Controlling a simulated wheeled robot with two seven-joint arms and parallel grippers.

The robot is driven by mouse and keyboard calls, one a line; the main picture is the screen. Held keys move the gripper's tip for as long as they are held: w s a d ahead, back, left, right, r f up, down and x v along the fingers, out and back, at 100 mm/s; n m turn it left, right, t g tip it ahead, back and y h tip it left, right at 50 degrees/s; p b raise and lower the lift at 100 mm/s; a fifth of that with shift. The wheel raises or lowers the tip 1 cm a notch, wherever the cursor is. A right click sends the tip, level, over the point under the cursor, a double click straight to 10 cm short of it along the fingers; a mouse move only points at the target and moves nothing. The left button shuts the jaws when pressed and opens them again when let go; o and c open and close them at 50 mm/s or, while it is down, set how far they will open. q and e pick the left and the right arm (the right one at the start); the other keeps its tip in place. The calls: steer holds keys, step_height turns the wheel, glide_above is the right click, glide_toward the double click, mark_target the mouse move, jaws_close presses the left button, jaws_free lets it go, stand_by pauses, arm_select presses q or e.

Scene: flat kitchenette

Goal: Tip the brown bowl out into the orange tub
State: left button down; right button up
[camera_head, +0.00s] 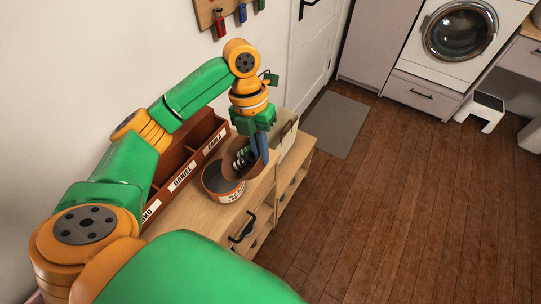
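The brown bowl (256,169) hangs steeply tilted over the cabinet top, its open side facing left toward the tub. Small dark, white and green items (242,159) show at its mouth; I cannot tell whether they are still in the bowl or falling. The orange tub (231,196), with a pale label and a dark inside, stands upright on the cabinet, just below and left of the bowl. My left gripper (261,148) points down with its fingers shut on the bowl's rim. My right gripper is out of view.
A brown divided organiser (190,157) with name labels stands behind the tub along the wall. A pale bin (287,134) is right of the bowl. The wooden cabinet (205,218) has dark drawer handles at its front edge. The floor to the right is open.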

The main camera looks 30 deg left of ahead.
arm_select(q)
steer(key=a+h+b, duration=0.1)
steer(key=h+b, duration=0.1)
steer(key=b, duration=0.2)
steer(key=s+a+t+h+b, duration=0.1)
steer(key=b, duration=0.3)
steer(key=shift+s+a+r+t+h, duration=0.1)
steer(key=shift+a+r+t+h, duration=0.1)
steer(key=shift+a+t+h, duration=0.15)
steer(key=s+a+r+m+t+h+b, duration=0.1)
steer(key=s+a+t+h+b, duration=0.2)
steer(key=a+h+b, duration=0.4)
steer(key=a+b, duration=0.1)
steer(key=b, duration=0.4)
steer(key=shift+s+r+b, duration=0.15)
steer(key=shift+s+b, duration=0.2)
steer(key=shift+s, duration=0.05)
steer(key=shift+s+d+m+g, duration=0.1)
steer(key=shift+m+g, duration=0.15)
steer(key=shift+m, duration=0.05)
stand_by(0.4)
